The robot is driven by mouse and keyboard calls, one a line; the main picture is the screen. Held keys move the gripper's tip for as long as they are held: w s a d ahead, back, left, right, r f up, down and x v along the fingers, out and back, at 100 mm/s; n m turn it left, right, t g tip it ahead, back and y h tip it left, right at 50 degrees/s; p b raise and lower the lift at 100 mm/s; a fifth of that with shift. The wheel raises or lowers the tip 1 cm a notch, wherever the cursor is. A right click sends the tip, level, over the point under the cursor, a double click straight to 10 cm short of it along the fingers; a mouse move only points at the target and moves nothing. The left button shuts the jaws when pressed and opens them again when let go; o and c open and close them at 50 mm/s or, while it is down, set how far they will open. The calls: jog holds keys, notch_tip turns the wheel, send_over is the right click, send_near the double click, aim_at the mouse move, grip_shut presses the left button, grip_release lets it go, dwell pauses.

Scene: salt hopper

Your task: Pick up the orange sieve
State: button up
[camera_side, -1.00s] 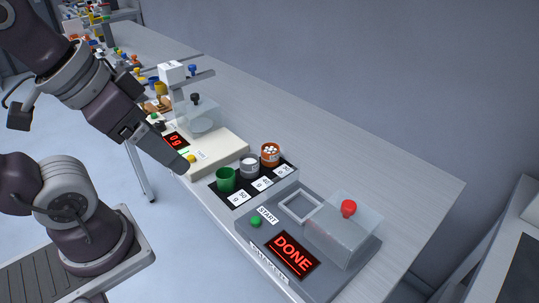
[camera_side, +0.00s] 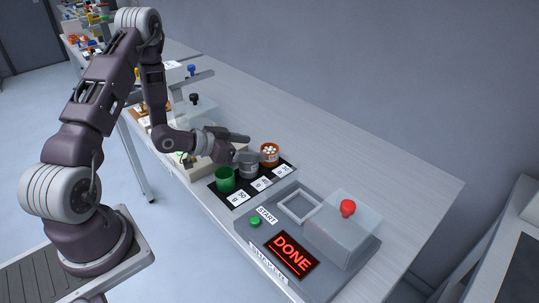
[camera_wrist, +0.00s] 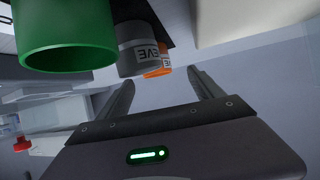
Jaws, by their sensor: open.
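The orange sieve (camera_side: 270,154) stands upright at the far right end of a row of three on a black labelled mat, with white spots on its top. The grey sieve (camera_side: 249,170) and the green cup (camera_side: 226,179) stand beside it. My gripper (camera_side: 247,146) is open and empty, its fingers pointing toward the orange sieve from the left, apart from it. In the wrist view the orange sieve (camera_wrist: 158,64) shows partly hidden behind the grey sieve (camera_wrist: 139,48), just beyond my open fingertips (camera_wrist: 161,78). The green cup (camera_wrist: 66,38) is at upper left.
A grey shaker (camera_side: 310,240) with a red-knobbed clear cover and a lit DONE display stands at the front right. A pale scale lies left of the cups, partly behind my arm. The table (camera_side: 350,160) behind the shaker is clear.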

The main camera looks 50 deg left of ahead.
aim_at(267, 149)
jog(key=shift+f, duration=0.25)
jog(key=x, duration=0.6)
jog(key=shift+w+d+r, duration=0.15)
jog(key=shift+w+d, duration=0.25)
jog(key=shift+w, duration=0.05)
jog(key=c, duration=1.5)
jog(key=shift+r, duration=0.1)
